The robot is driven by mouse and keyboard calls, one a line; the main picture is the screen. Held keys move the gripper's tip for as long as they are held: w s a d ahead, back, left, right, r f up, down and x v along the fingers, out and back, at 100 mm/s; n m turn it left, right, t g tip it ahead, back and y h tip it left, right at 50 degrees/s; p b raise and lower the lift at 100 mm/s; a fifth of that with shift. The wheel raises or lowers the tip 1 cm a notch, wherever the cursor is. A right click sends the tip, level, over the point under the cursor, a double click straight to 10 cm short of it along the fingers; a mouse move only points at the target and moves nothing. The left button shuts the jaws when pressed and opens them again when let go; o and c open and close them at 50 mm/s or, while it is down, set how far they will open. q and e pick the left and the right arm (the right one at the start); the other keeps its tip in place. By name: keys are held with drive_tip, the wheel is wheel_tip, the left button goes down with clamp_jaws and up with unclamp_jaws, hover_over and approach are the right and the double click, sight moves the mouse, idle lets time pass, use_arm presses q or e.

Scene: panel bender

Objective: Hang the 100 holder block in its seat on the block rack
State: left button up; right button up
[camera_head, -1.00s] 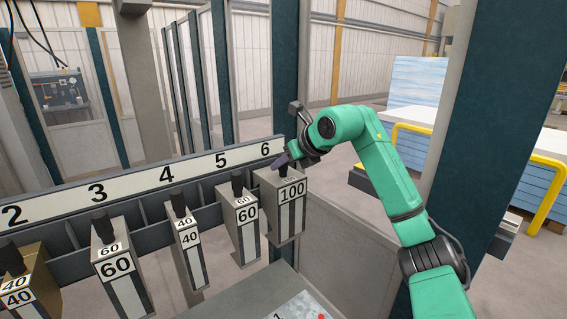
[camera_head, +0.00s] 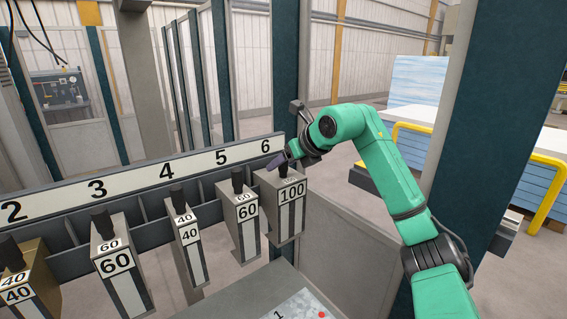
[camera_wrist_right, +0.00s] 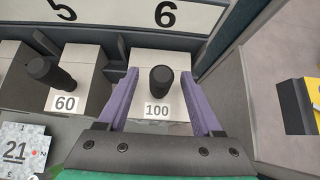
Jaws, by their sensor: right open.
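The 100 holder block (camera_head: 290,211) hangs on the block rack (camera_head: 138,186) below the number 6, at the right end. It is grey with striped front faces and a 100 label. In the right wrist view, the block's top (camera_wrist_right: 172,73) and its black knob (camera_wrist_right: 161,80) lie between the two purple fingers of my right gripper (camera_wrist_right: 161,95). The fingers are apart, one on each side of the knob, and do not close on it. In the head view my right gripper (camera_head: 283,161) is just above the block. My left gripper is not in view.
A 60 block (camera_head: 243,222), a 40 block (camera_head: 186,245) and another 60 block (camera_head: 119,272) hang to the left under 5, 4 and 3. A gold 40 block (camera_head: 29,285) is at far left. A grey surface (camera_head: 245,296) lies below. A dark post (camera_head: 500,120) stands at right.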

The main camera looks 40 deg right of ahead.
drive_tip(key=b+v, duration=0.1)
drive_tip(key=v, duration=1.3)
drive_tip(key=shift+s+r, duration=0.1)
drive_tip(key=shift+r, duration=0.05)
